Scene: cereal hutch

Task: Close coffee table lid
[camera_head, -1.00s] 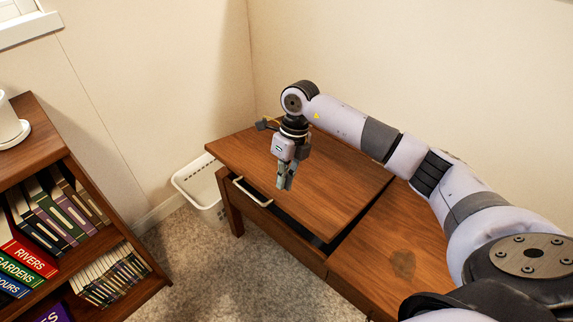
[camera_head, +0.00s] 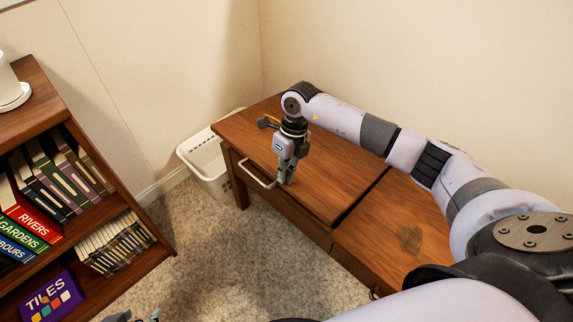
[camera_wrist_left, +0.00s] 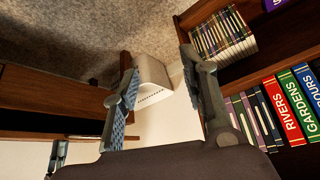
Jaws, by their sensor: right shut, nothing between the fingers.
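The coffee table (camera_head: 380,215) is brown wood and stands along the wall in the head view. Its lid (camera_head: 335,170) is the far panel, lying down nearly level with the fixed top, with a thin dark gap along the seam. My right gripper (camera_head: 286,181) points down, shut and empty, with its tips at the lid's front edge, seemingly touching it. A pale handle (camera_head: 256,176) is on the front below. My left gripper (camera_wrist_left: 168,98) is open and empty in the left wrist view, away from the lid; only its tips show at the bottom of the head view.
A bookshelf (camera_head: 98,157) with books and a box stands at the left. A white basket (camera_head: 208,165) is on the carpet by the table's far end; it also shows in the left wrist view (camera_wrist_left: 153,85). Walls close off the back. Carpet is clear between shelf and table.

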